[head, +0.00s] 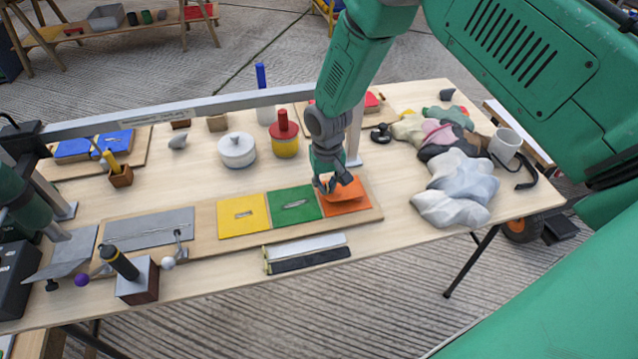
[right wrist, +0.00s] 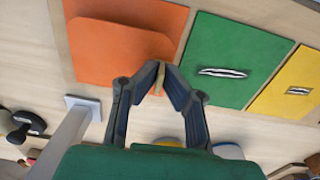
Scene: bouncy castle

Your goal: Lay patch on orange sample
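The orange sample (head: 357,205) is a flat square at the right end of a wooden board, beside a green and a yellow square. The orange patch (head: 349,188) is a rounded piece of the same colour lying over the sample; it also shows in the right wrist view (right wrist: 115,48). My right gripper (head: 331,186) is above the sample at the patch's edge. In the right wrist view its fingertips (right wrist: 160,76) are close together, with a thin tan piece between them at the patch's corner. My left gripper (head: 56,234) is at the far left, partly cut off, its fingers unclear.
The green sample (head: 307,204) and yellow sample (head: 232,221) have slits. Black and white strips (head: 309,257) lie in front of the board. A grey cloth heap (head: 455,190) and white mug (head: 505,145) stand to the right. A grey rail (head: 215,104) crosses behind.

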